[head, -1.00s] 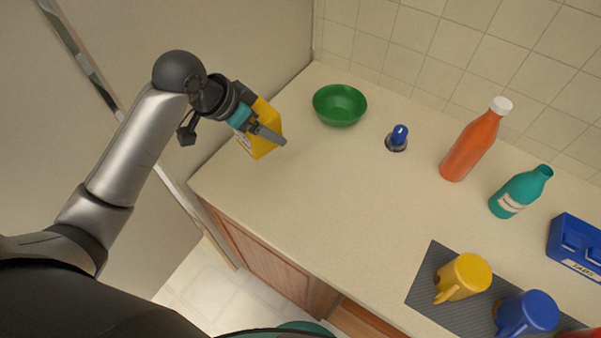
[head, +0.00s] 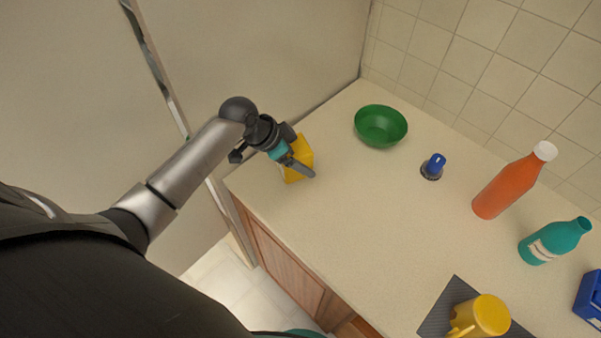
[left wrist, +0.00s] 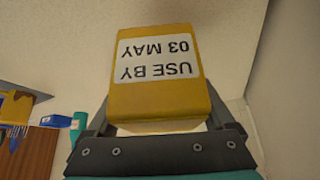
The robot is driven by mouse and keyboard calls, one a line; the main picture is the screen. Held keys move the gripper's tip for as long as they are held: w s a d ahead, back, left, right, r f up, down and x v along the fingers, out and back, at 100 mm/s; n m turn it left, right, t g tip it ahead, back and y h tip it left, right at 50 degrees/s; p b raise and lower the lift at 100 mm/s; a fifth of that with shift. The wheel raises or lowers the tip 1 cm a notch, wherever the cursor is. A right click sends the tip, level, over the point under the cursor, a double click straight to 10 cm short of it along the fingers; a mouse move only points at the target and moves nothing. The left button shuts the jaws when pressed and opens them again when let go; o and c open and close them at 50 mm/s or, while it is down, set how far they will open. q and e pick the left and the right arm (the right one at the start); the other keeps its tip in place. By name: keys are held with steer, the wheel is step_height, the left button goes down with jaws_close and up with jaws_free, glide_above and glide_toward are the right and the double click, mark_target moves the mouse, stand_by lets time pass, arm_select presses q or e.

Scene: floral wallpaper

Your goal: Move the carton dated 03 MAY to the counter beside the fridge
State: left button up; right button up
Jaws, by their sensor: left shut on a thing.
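The yellow carton (head: 303,153) is at the left end of the counter (head: 330,230), beside the tall fridge side. In the left wrist view the carton (left wrist: 158,95) fills the middle, and its white label reads USE BY 03 MAY, upside down. My left gripper (head: 303,168) is shut on the carton, with a finger on each side of it. The carton is at or just above the counter top; I cannot tell whether it touches. My right gripper is not in view.
A green bowl (head: 380,126) stands right of the carton. Farther right are a blue-knobbed item (head: 433,167), an orange bottle (head: 512,183), a teal bottle (head: 553,241), a blue box (head: 590,298) and a yellow mug (head: 483,316) on a dark mat. The counter's middle is clear.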

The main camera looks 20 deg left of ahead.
arm_select(q)
steer(key=shift+f+b, duration=0.4)
steer(key=shift+f, duration=2.5)
steer(key=o, duration=1.3)
steer(key=shift+f, duration=0.15)
steer(key=shift+s+a+r, duration=0.1)
steer(key=shift+a+r, duration=0.05)
steer(key=shift+r, duration=0.25)
steer(key=p+v, duration=0.1)
steer(key=v, duration=1)
steer(key=shift+s+r+p, duration=0.1)
steer(key=shift+r+p, duration=0.1)
steer(key=shift+p, duration=0.2)
